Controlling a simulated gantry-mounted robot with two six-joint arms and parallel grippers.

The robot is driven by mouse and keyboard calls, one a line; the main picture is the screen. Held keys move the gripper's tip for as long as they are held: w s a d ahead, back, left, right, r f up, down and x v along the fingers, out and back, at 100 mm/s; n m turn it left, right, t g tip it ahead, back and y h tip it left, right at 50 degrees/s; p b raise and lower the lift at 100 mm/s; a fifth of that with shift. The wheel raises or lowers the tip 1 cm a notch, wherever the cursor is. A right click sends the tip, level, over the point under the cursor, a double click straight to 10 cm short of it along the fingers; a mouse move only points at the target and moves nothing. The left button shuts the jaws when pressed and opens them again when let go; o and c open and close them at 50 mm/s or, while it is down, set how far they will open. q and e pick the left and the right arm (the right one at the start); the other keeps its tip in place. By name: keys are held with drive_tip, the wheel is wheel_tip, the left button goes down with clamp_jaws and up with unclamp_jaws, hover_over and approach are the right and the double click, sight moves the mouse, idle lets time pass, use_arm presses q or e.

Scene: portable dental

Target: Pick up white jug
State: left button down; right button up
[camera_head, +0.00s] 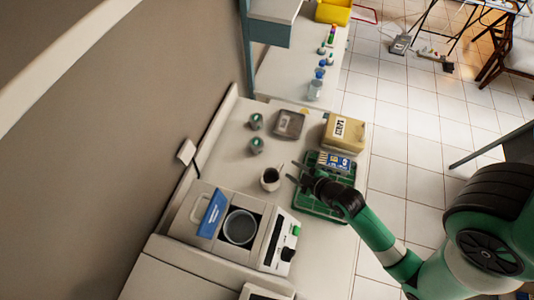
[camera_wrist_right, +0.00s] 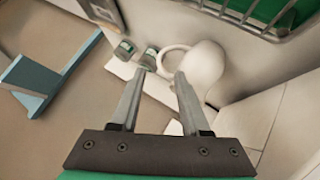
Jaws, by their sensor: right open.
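The white jug (camera_head: 270,184) stands on the white counter, with a dark opening at its top in the head view. In the right wrist view the white jug (camera_wrist_right: 206,66) shows its rounded body and loop handle, just beyond the fingers. My right gripper (camera_head: 294,172) is open and empty, with its fingers pointing at the jug from the right. In the right wrist view the jaws of my right gripper (camera_wrist_right: 161,74) are spread, and the handle lies just past the gap between the tips. I cannot tell whether they touch. My left gripper is not in view.
A green rack (camera_head: 312,208) lies under my right wrist. A box-shaped device with a round basin (camera_head: 240,227) stands in front of the jug. Two small grey-green containers (camera_head: 256,145), a grey box (camera_head: 289,124) and a tan box (camera_head: 344,134) are farther back.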

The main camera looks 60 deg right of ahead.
sight(283, 165)
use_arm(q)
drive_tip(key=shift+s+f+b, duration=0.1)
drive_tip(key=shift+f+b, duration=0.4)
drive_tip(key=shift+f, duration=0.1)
use_arm(e)
drive_tip(key=x, duration=0.5)
drive_tip(key=shift+w+d+f, duration=0.15)
drive_tip(key=shift+w+f, duration=0.05)
drive_tip(key=shift+w, duration=0.05)
use_arm(q)
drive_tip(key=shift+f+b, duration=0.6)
drive_tip(key=shift+b, duration=0.05)
use_arm(e)
drive_tip(key=x, duration=0.5)
drive_tip(key=shift+w+d, duration=0.1)
drive_tip(key=shift+d, duration=0.05)
drive_tip(key=shift+c, duration=0.3)
clamp_jaws()
